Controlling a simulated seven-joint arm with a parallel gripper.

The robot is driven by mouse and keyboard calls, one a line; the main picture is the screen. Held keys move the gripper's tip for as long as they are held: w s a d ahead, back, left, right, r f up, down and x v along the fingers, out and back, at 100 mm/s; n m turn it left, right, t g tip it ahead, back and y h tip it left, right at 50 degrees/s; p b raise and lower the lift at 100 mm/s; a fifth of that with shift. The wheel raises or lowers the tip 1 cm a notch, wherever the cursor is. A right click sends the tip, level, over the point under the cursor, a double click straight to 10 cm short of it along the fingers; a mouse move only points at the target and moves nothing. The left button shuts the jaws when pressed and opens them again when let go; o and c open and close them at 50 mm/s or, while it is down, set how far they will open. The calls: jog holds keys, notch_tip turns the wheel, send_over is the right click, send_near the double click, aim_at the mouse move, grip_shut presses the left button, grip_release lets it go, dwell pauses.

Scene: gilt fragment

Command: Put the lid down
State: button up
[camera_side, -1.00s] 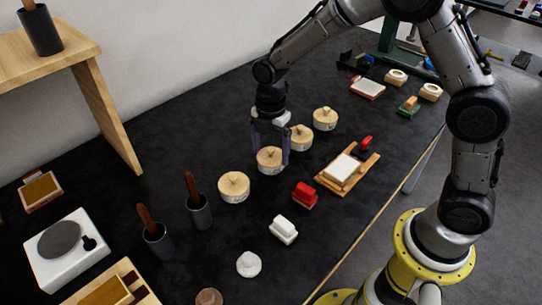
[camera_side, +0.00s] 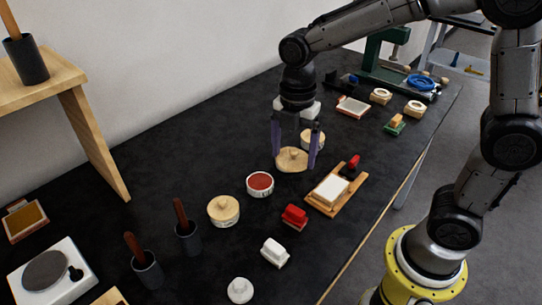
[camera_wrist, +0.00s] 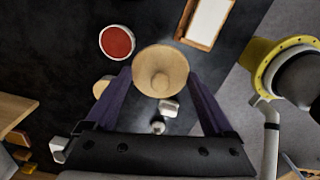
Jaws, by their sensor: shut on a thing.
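My gripper (camera_side: 295,160) is shut on a round pale wooden lid (camera_side: 292,160) with a knob on top and holds it up, apart from the table. The lid also shows between my fingers in the wrist view (camera_wrist: 160,72). An uncovered white jar (camera_side: 260,186) with a red filling stands below and left of the lid in the side view. It shows upper left in the wrist view (camera_wrist: 117,42). What lies behind the lid in the side view is hidden.
Lidded jars stand in the row, one nearer (camera_side: 223,211) and one behind my gripper (camera_side: 312,139). A wooden tray with a white block (camera_side: 336,190), a red block (camera_side: 294,216) and a white block (camera_side: 274,252) lie towards the front edge. Bare black table shows around the jars.

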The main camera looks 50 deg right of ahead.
jog(key=s+d+m, duration=0.5)
jog(key=s+d, duration=0.2)
jog(key=d, duration=0.3)
jog(key=s+d+m, duration=0.5)
jog(key=s+d, duration=0.2)
jog(key=d, duration=0.3)
send_over(357, 151)
notch_tip(357, 151, down, 10)
jog(key=shift+s+r, duration=0.1)
jog(key=shift+r, duration=0.1)
jog(key=shift+f, duration=0.3)
jog(key=shift+w+d+f, duration=0.1)
jog(key=shift+w+f, duration=0.1)
jog(key=shift+f, duration=1.35)
jog(key=shift+f, duration=0.15)
